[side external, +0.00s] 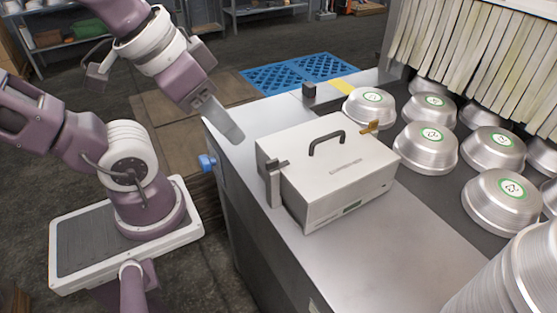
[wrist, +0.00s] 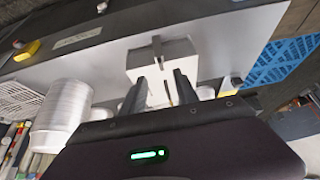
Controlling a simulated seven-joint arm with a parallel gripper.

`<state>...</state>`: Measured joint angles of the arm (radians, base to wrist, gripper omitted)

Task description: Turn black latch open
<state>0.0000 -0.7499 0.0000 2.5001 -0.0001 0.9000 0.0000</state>
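A white metal box (side external: 325,170) stands on the steel counter, with a black arched handle (side external: 327,141) on its lid. A brass-coloured latch (side external: 370,127) sits at the far right edge of the lid. A dark upright part (wrist: 157,46) shows on the box there; I cannot tell which part.
Several silver domed lids (side external: 425,146) stand right of the box. Hanging strips (side external: 480,60) are behind them. A small black block (side external: 309,90) and a yellow patch (side external: 343,87) are at the counter's back. The counter (side external: 340,255) is clear in front of the box.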

